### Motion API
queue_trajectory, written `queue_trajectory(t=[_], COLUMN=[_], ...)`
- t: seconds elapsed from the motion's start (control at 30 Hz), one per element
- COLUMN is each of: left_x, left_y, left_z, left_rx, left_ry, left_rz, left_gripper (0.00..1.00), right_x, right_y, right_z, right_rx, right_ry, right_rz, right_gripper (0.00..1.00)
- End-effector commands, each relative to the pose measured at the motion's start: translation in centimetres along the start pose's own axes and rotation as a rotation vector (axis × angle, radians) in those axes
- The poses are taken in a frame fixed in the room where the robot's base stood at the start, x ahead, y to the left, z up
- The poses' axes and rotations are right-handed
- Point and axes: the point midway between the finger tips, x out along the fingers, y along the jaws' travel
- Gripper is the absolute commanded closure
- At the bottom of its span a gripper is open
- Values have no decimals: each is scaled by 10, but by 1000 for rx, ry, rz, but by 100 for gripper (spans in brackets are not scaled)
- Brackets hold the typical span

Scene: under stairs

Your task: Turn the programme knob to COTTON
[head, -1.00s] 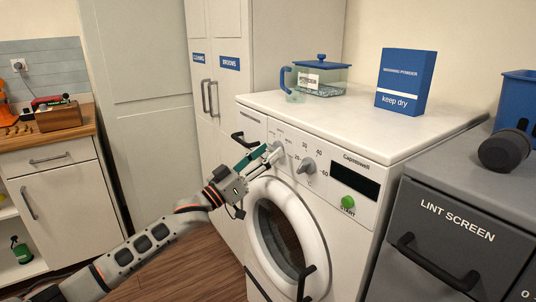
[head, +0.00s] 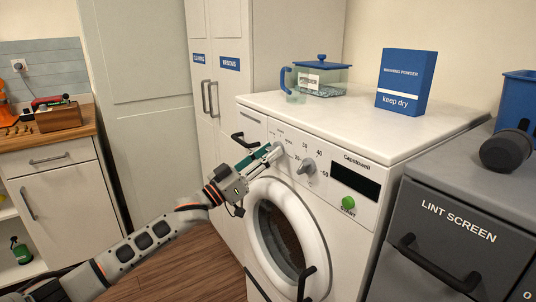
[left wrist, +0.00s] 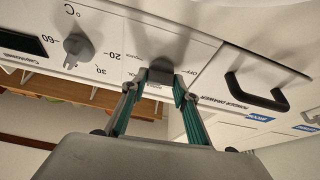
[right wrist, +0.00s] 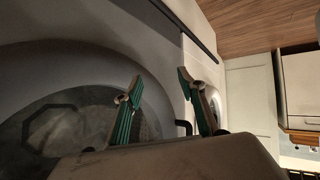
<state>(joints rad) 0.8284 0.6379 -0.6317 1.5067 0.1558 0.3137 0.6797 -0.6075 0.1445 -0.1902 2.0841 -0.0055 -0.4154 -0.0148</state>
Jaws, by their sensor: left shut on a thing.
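The grey programme knob (head: 278,150) is on the white washing machine's front panel, left of the temperature knob (head: 306,166). My left gripper (head: 270,153) is shut on the programme knob. In the left wrist view its two green-padded fingers (left wrist: 159,80) press the knob (left wrist: 160,65) from both sides. The fingers and shadow hide where its pointer stands, and I cannot read the programme labels around it. My right gripper (right wrist: 160,82) shows only in its own wrist view. It is open and empty in front of the round door (right wrist: 60,105).
The powder drawer handle (head: 244,140) is just left of the programme knob. The display (head: 355,179) and green START button (head: 348,202) are to the right. A glass box (head: 322,80) and a blue washing powder box (head: 405,82) stand on top.

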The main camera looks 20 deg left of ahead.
Motion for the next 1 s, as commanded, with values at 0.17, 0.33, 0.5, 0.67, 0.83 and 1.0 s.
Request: queue_trajectory(t=[0.17, 0.33, 0.5, 0.67, 0.83, 1.0], left_x=[-1, 0, 0, 0, 0, 0], left_y=[-2, -2, -3, -4, -4, -4], left_z=[2, 1, 1, 1, 1, 1], left_rx=[119, 258, 398, 515, 614, 680], left_ry=[-4, -3, -3, -3, -3, -3], left_rz=[47, 107, 164, 213, 254, 282], left_gripper=[92, 92, 92, 92, 92, 92], right_x=[1, 1, 3, 5, 4, 4], right_y=[-1, -1, 0, 0, 0, 0], right_z=[3, -2, -5, -6, -6, -6], right_rx=[1, 2, 1, 1, 0, -3], right_ry=[-3, 6, 12, 16, 16, 16], right_rz=[-2, -1, 0, 0, -1, -2], right_gripper=[60, 60, 60, 60, 60, 60])
